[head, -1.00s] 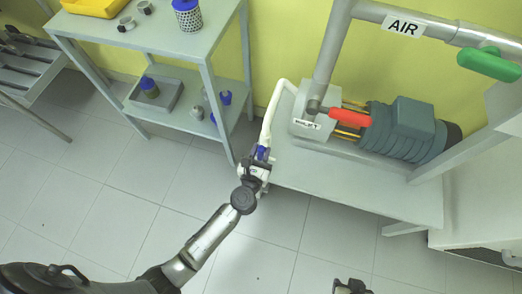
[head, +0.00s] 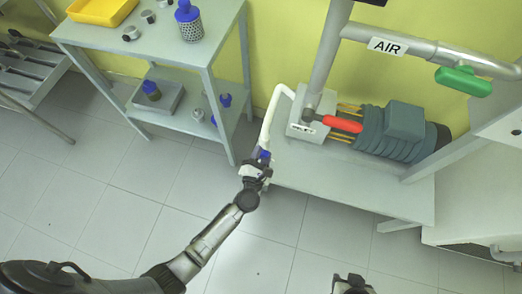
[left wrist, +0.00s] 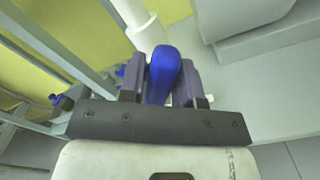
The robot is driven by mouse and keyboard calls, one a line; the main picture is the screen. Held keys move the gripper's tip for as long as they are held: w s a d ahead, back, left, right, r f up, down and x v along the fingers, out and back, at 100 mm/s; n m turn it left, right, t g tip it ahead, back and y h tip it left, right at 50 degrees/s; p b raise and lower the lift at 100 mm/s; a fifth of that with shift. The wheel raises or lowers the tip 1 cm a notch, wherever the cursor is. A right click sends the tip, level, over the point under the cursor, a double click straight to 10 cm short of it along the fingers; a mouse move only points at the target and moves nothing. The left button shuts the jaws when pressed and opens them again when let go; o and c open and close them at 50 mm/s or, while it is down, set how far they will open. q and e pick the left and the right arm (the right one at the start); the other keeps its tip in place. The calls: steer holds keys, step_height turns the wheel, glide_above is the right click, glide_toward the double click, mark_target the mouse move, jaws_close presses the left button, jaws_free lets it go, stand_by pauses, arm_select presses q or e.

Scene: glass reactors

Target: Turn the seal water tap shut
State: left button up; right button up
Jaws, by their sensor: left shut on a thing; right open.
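The seal water tap's blue handle (left wrist: 163,75) stands between the two fingers of my left gripper in the left wrist view. My left gripper (head: 259,163) is shut on this handle, at the lower end of a white pipe (head: 269,115) beside the pump bench. The same blue handle shows small in the head view (head: 264,155), partly hidden by the gripper. The tap's body is mostly hidden by the gripper. My right gripper (head: 352,284) is open and empty at the bottom edge of the head view, over the floor.
A pump with a teal motor (head: 403,128) sits on the grey bench (head: 330,190). A red lever (head: 342,124) and a green lever (head: 463,81) are on pipes nearby. A grey shelf (head: 225,85) with bottles stands left. The floor in front is clear.

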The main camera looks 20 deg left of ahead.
arm_select(q)
steer(key=m+p, duration=0.3)
steer(key=m, duration=0.2)
steer(key=shift+d+m, duration=0.1)
steer(key=shift+m, duration=0.2)
steer(key=m+p, duration=0.2)
steer(key=m, duration=0.1)
steer(key=shift+f+m, duration=0.2)
steer(key=shift+m, duration=0.1)
steer(key=shift+f+m, duration=0.1)
steer(key=shift+m, duration=0.4)
steer(key=shift+m+p, duration=0.3)
steer(key=shift+p, duration=0.05)
steer(key=o, duration=0.8)
